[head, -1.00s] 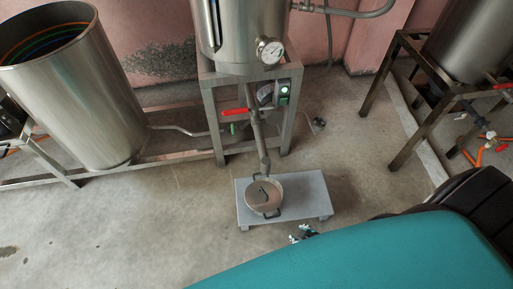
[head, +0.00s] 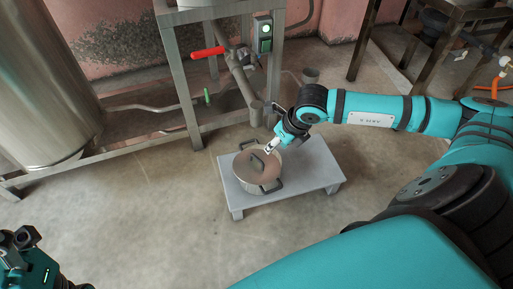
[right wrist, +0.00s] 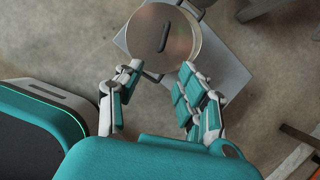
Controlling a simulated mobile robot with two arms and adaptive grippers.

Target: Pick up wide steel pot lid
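The wide steel pot lid (head: 250,172) lies on a steel pot (head: 262,188) with dark side handles. A dark bar handle (head: 257,161) crosses its top. The lid fills the top middle of the right wrist view (right wrist: 180,30). My right gripper (head: 272,147) is above the lid's right rear edge in the head view. In the right wrist view its fingers (right wrist: 158,76) are spread with nothing between them, and the lid lies beyond them. Part of my left gripper (head: 26,240) shows at the lower left, far from the pot; its opening is unclear.
The pot stands on a low grey platform (head: 310,178) on the floor. A large steel vat (head: 45,90) is at left. Floor in front is clear.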

